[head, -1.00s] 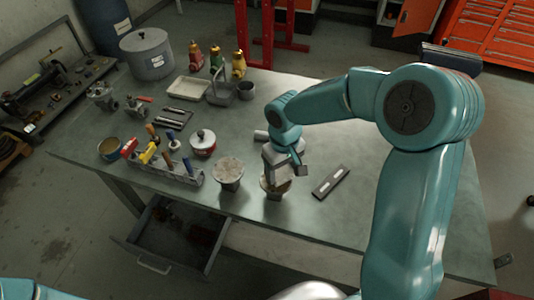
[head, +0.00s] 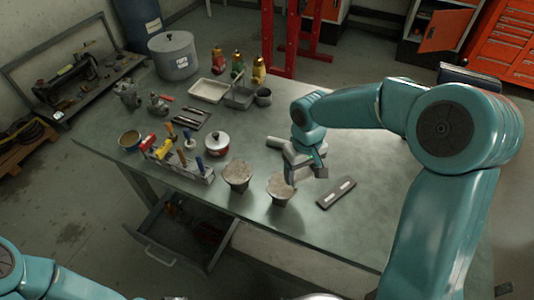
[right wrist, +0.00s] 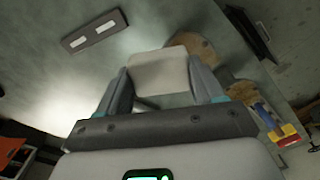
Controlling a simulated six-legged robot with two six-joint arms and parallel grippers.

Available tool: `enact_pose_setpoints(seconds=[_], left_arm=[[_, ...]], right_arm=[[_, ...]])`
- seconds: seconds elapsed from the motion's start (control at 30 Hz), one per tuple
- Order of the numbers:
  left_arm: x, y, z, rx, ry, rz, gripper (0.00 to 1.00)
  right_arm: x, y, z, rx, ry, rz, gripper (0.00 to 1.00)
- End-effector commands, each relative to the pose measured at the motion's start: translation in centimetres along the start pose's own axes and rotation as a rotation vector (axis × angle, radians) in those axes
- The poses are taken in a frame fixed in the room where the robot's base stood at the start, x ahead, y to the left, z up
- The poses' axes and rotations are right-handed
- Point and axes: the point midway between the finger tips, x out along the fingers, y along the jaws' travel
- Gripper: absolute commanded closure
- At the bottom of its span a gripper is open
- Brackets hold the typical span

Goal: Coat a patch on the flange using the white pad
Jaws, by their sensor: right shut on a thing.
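My right gripper (head: 303,172) is shut on the white pad (right wrist: 160,72), a pale block between its fingers in the right wrist view. In the head view it hangs over the table just behind and right of a flared grey piece (head: 280,191) with a round, flange-like top. A similar flared piece (head: 238,175) stands to its left. In the right wrist view, a round brownish face (right wrist: 196,46) lies partly behind the pad; whether they touch, I cannot tell. I cannot make out a coated patch. My left gripper is out of view.
A dark plate with two light strips (head: 336,193) lies right of the flared pieces. An open drawer (head: 180,235) juts out below the table. The table's right side is fairly clear.

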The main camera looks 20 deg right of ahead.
Motion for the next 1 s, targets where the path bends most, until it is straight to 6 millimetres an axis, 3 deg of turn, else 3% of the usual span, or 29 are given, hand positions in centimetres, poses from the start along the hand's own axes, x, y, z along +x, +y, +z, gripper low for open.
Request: enact_pose_setpoints(seconds=[0.4,1.0], left_arm=[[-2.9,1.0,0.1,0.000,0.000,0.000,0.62],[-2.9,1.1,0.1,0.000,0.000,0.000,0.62]], right_arm=[[-4.0,0.1,0.0,-0.001,0.001,0.000,0.57],[-4.2,0.1,0.1,-0.001,0.000,0.000,0.57]])
